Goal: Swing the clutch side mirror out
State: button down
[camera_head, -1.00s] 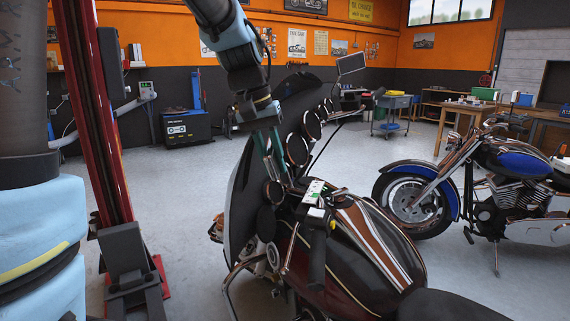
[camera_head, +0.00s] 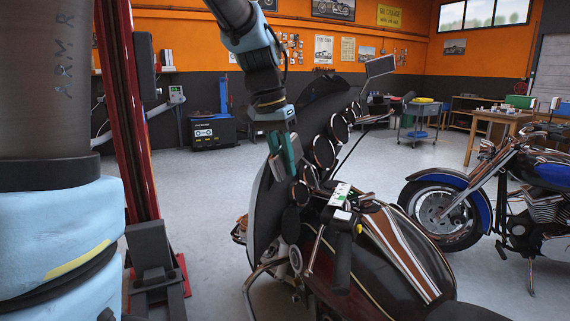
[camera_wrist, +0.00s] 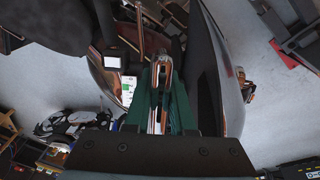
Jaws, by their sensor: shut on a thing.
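A dark touring motorcycle (camera_head: 345,245) stands in the middle of the head view, with a tall fairing and a row of round gauges. My gripper (camera_head: 287,155), with teal fingers, reaches down behind the fairing beside the gauges. In the wrist view, my gripper (camera_wrist: 160,105) is shut on a narrow chrome-edged part (camera_wrist: 163,75), which appears to be the clutch side mirror or its stem. The fingers hide most of this part in the head view, so its angle cannot be told. The other mirror (camera_head: 380,66) stands up on its stem at the far side.
A red lift post (camera_head: 133,110) stands left of the motorcycle. A blue motorcycle (camera_head: 480,200) is at the right. A tool cart (camera_head: 419,122) and workbench (camera_head: 497,120) stand at the back.

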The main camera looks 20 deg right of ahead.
jog(key=shift+w+a, duration=0.1)
jog(key=c, duration=0.8)
grip_release()
jog(key=shift+o, duration=0.2)
jog(key=b+v, duration=0.1)
jog(key=v, duration=0.9)
jog(key=shift+r+b, duration=0.3)
jog(key=shift+r, duration=0.1)
jog(key=shift+a, duration=0.1)
